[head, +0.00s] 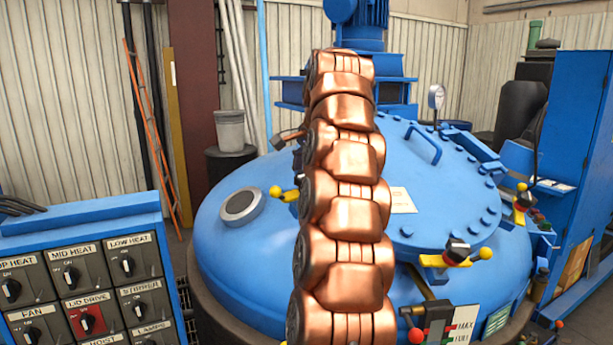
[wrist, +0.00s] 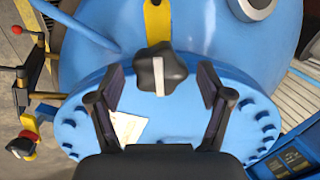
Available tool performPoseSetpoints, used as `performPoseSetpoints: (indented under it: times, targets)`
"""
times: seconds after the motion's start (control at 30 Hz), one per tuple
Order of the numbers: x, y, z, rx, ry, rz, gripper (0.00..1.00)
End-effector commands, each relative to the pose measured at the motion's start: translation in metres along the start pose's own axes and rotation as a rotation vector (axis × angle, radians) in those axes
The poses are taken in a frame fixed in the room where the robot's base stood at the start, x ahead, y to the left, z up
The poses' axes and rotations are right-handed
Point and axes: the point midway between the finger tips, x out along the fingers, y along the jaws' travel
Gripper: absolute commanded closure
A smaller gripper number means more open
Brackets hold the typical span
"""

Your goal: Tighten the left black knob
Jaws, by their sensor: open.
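A black lobed knob (wrist: 160,70) with a pale bar across its top sits on a yellow clamp (wrist: 157,22) at the edge of the blue lid in the wrist view. My open gripper (wrist: 163,84) has one finger on each side of the knob in the picture, with a gap to both. I cannot tell the height of the fingers over it. In the head view my copper arm covers that part of the lid; a yellow clamp end (head: 276,191) shows left of the arm. Another black knob (head: 457,250) on a yellow clamp is at the right.
The round blue furnace lid (head: 235,265) has a bolted raised cover (head: 455,205) with a handle. A control panel (head: 75,240) with labelled switches stands at the left. A lever box (head: 440,330) is at the front right. A blue cabinet (head: 585,130) stands at the far right.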

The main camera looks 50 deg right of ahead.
Motion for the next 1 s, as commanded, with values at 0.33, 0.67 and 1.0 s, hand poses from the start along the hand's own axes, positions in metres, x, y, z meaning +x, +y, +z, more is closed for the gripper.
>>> performPoseSetpoints:
  times: [0.33, 0.67, 1.0]
  targets:
    - [-0.010, 0.002, 0.001, 0.000, 0.000, -0.002, 0.21]
    - [-0.015, 0.013, 0.002, 0.002, 0.000, -0.002, 0.21]
    - [-0.024, 0.035, 0.006, 0.001, 0.000, -0.002, 0.21]
